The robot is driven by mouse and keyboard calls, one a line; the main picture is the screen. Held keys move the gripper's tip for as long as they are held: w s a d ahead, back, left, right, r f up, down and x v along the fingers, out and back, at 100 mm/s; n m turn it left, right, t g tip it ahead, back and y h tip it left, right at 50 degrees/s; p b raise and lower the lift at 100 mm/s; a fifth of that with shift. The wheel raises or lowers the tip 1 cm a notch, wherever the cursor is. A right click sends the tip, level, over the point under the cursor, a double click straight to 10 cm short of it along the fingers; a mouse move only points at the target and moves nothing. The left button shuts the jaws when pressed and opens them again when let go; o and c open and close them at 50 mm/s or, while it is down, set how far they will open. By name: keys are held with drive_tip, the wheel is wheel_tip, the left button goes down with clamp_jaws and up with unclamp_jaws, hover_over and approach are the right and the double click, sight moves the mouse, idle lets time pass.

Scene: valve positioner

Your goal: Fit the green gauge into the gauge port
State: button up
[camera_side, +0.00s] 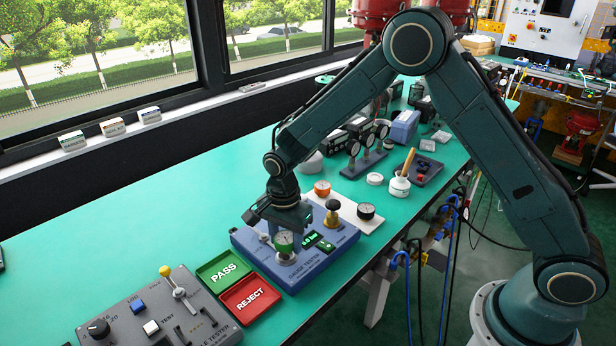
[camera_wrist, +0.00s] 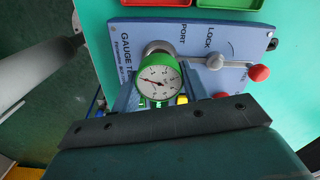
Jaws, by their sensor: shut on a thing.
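The green gauge (camera_side: 284,241) has a white dial and a green rim. My gripper (camera_side: 285,232) is shut on it, over the blue gauge tester (camera_side: 292,278). In the wrist view, the green gauge (camera_wrist: 158,84) sits between the two fingers of my gripper (camera_wrist: 160,92), dial facing the camera. The silver ring of the gauge port (camera_wrist: 157,47) shows just beyond the gauge's rim, beside the word PORT. The gauge hides part of the port, and I cannot tell whether its stem is inside. A lock lever with a red knob (camera_wrist: 260,73) lies right of the port.
The green PASS tray (camera_side: 222,272) and red REJECT tray (camera_side: 249,298) lie left of the tester. An orange gauge (camera_side: 322,188) and a black gauge (camera_side: 366,211) stand on a white pad behind it. A grey tester (camera_side: 158,318) is front left.

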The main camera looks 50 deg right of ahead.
sight(286, 237)
drive_tip(key=shift+f, duration=0.75)
drive_tip(key=shift+f, duration=0.65)
idle(1.2)
drive_tip(key=o, duration=0.7)
drive_tip(key=shift+o, duration=0.2)
drive_tip(key=shift+r, duration=0.2)
drive_tip(key=shift+r, duration=5.35)
drive_tip(key=shift+r, duration=0.1)
wheel_tip(286, 237, up, 7)
